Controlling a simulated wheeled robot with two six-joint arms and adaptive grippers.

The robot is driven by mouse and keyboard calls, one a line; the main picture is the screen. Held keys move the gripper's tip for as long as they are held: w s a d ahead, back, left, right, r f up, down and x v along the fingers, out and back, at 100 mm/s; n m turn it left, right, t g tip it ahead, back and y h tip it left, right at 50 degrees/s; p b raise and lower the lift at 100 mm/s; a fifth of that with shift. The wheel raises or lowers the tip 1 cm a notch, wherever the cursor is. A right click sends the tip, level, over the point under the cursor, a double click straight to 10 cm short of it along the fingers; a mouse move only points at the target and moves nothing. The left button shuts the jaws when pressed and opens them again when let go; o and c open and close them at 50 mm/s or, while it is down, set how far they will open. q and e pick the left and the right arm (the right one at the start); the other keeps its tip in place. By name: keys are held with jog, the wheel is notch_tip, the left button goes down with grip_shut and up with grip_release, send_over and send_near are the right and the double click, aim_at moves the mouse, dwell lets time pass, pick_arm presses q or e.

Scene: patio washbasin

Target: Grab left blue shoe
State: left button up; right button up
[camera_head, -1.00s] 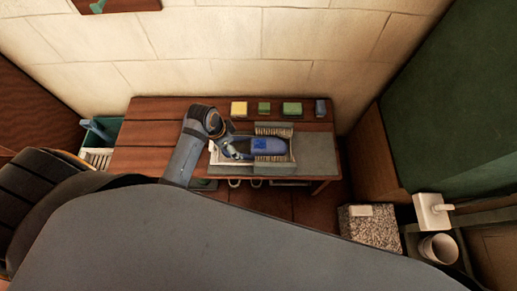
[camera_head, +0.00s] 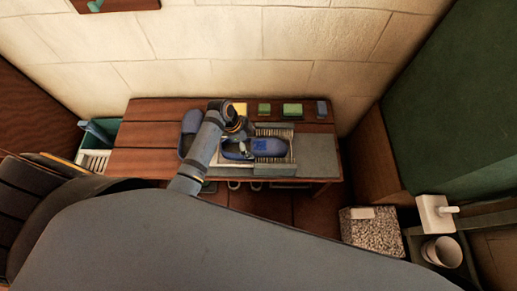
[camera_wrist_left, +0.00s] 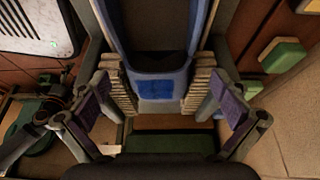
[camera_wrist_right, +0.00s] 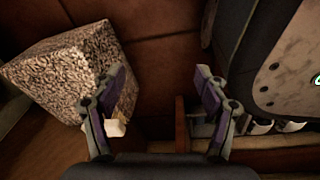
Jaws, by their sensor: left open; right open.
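One blue shoe (camera_head: 268,147) lies in a white tray between two bristle brushes, right of my left gripper in the head view. Another blue shoe (camera_head: 190,122) lies left on the wooden table, partly hidden by my left arm. My left gripper (camera_head: 236,143) is open over the left end of the tray. In the left wrist view, a blue shoe with a darker blue patch (camera_wrist_left: 155,88) shows between the spread fingers (camera_wrist_left: 163,90), with brushes at both sides. No grip on it shows. My right gripper (camera_wrist_right: 160,85) is open and empty in the right wrist view.
Yellow (camera_head: 240,108) and green (camera_head: 292,110) blocks line the table's back edge. A grey mat (camera_head: 316,152) lies at the table's right. A teal crate (camera_head: 90,142) stands left. A speckled block (camera_head: 371,228) stands on the floor at right, near a white cup (camera_head: 442,251).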

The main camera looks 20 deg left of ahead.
aim_at(256, 147)
pick_arm(q)
jog(key=b+x, duration=0.1)
jog(key=x, duration=0.3)
jog(key=shift+d+f, duration=0.15)
jog(key=shift+d, duration=0.1)
jog(key=shift+d+f, duration=0.1)
jog(key=shift+f, duration=0.2)
pick_arm(e)
jog(key=w, duration=0.2)
jog(key=shift+w+a+r, duration=0.1)
jog(key=shift+w+r, duration=0.1)
jog(key=shift+w, duration=0.15)
pick_arm(q)
jog(key=shift+c, duration=0.4)
jog(key=shift+r, duration=0.1)
jog(key=c, duration=1.1)
